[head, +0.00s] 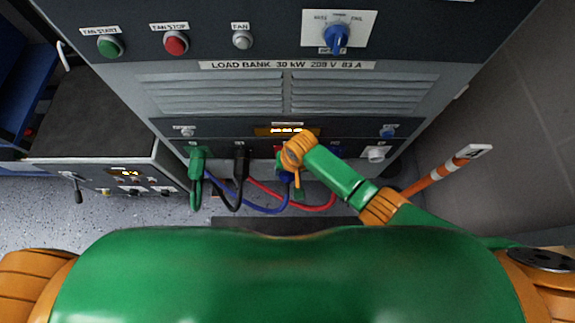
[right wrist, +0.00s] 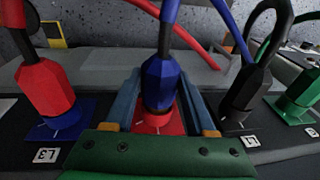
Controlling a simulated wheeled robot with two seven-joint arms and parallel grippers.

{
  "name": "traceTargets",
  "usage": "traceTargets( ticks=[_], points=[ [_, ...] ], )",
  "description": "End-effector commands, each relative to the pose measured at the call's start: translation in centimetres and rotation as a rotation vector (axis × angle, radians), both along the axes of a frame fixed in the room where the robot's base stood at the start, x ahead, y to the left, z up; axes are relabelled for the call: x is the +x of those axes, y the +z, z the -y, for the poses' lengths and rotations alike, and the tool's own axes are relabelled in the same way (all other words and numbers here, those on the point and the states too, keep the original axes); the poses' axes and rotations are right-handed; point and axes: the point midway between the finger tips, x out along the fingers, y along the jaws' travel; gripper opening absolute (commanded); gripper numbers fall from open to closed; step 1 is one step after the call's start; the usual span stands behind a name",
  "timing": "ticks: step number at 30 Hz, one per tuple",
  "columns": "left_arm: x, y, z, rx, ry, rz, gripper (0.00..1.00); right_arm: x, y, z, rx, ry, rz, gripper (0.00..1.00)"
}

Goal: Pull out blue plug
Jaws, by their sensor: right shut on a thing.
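The blue plug (right wrist: 160,84) stands in the middle of the right wrist view, over a socket with a red base (right wrist: 158,122). My right gripper (right wrist: 160,92) has one finger on each side of the plug body and is shut on it. I cannot tell whether the plug is fully seated. In the head view my right gripper (head: 290,168) is at the lower panel of the load bank, and its wrist hides most of the plug. My left gripper is not in view.
A red plug (right wrist: 45,90) stands in a blue-based socket beside the L3 label. A black plug (right wrist: 243,88) and a green plug (right wrist: 297,95) stand on the other side. Their cables loop close together below the load bank (head: 285,65). A dark cabinet (head: 90,115) stands left.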

Motion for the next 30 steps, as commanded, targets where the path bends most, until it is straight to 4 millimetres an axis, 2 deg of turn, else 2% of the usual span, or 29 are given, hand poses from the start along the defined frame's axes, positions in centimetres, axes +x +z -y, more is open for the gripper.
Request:
traceTargets(
  ticks=[21,30],
  points=[
    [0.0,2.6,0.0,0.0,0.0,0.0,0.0,-2.7,0.1,0.0,-0.001,0.0,-0.007,0.0],
    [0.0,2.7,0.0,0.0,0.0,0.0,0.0,-3.0,-0.1,0.0,0.0,0.0,-0.005,0.0]
  ],
)
